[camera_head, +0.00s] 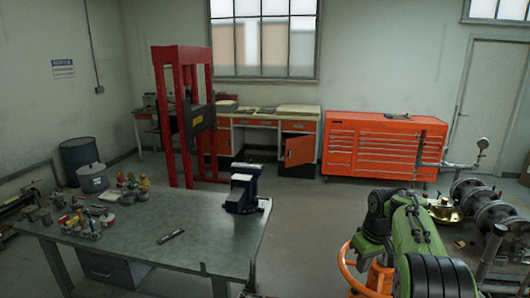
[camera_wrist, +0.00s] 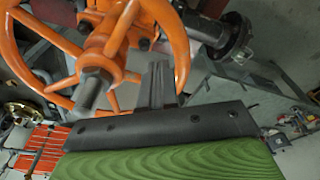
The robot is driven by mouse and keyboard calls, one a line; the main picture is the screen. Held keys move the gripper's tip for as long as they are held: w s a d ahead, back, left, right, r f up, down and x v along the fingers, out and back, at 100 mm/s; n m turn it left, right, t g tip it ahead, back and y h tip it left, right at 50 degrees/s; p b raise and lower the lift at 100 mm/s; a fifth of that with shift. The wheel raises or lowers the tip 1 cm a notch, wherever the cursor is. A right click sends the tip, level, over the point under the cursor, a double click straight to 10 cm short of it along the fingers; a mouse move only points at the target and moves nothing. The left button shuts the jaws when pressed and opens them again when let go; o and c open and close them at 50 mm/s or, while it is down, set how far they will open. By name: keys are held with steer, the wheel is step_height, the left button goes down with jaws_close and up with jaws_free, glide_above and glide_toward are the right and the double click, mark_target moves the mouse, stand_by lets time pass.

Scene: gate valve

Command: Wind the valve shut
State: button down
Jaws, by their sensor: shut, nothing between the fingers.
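The valve's orange handwheel (camera_wrist: 173,34) fills the upper left of the wrist view, with its hub, spokes and a grey threaded stem (camera_wrist: 92,88) pointing towards the camera. In the head view, part of the orange wheel (camera_head: 345,262) shows at the lower right, the rest hidden behind my green arm. My gripper (camera_wrist: 160,72) is shut and empty. In the wrist view its fingers overlap the gap between the hub and the rim, close to the rim's inner side. I cannot tell whether they touch the wheel. The gripper cannot be made out in the head view.
Grey flanged pipework (camera_head: 490,208) with a gauge stands right of my arm. A workbench (camera_head: 150,235) with a blue vise (camera_head: 242,190) and small cans stands left. A red press frame (camera_head: 180,115) and an orange tool cabinet (camera_head: 375,145) stand behind. Floor between is clear.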

step_height(320, 180, down, 5)
steer(key=b, duration=0.3)
steer(key=shift+f+b, duration=0.2)
steer(key=shift+b, duration=0.15)
stand_by(0.3)
